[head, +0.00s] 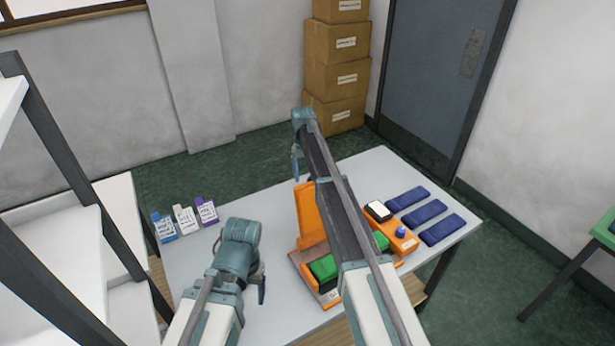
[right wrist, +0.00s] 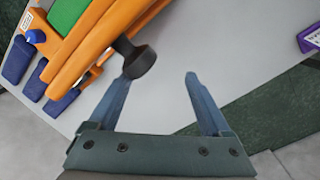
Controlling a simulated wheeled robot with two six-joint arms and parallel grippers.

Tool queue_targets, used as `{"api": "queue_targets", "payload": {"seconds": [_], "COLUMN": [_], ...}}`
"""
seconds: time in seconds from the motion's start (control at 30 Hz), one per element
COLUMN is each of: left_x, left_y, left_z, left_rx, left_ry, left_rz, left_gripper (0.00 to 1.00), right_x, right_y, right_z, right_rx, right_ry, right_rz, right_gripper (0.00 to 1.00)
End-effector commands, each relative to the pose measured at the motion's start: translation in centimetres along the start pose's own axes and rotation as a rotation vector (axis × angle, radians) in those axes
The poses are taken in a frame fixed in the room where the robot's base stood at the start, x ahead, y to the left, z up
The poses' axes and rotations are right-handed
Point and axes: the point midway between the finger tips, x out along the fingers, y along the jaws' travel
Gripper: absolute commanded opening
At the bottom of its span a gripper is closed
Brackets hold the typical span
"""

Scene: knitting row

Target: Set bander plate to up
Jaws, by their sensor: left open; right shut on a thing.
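The bander is an orange machine (head: 404,243) on the light grey table, partly hidden by my right arm. Its orange plate (head: 309,212) stands steeply raised at the left side of the machine. In the right wrist view the plate (right wrist: 100,45) shows edge-on, with a black knob (right wrist: 139,62) sticking out. My left gripper (head: 262,290) is open and empty, pointing down over the table, left of the machine.
Green blocks (head: 322,268) lie on the machine; it has a blue button (head: 401,231). Several dark blue bundles (head: 422,212) lie to its right. Three small packets (head: 186,219) stand at the table's left. Cardboard boxes (head: 338,80) are stacked behind. The table's back middle is clear.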

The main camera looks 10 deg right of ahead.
Motion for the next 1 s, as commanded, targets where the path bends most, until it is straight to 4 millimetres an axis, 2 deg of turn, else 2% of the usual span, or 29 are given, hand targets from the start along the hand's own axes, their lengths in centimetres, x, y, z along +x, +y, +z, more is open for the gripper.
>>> {"api": "queue_targets", "payload": {"seconds": [0.03, 0.7, 0.83, 1.0], "left_x": [-0.9, -10.9, -12.3, -12.8], "left_y": [-0.1, -1.0, -1.1, -1.1], "left_z": [0.1, 0.7, 0.8, 0.8], "left_rx": [-0.001, -0.004, -0.014, -0.021], "left_ry": [0.0, -0.004, -0.004, -0.004], "left_rz": [0.0, 0.002, 0.003, 0.003], "left_gripper": [0.77, 0.77, 0.77, 0.77], "right_x": [-1.0, -11.1, -12.5, -13.0], "right_y": [-0.2, 0.0, 0.0, -0.1], "right_z": [0.1, -0.1, -0.2, -0.2], "right_rx": [-0.002, -0.001, -0.001, -0.001], "right_ry": [-0.001, 0.002, 0.002, 0.002], "right_rz": [-0.002, -0.001, -0.001, -0.001], "right_gripper": [0.76, 0.76, 0.76, 0.76]}}
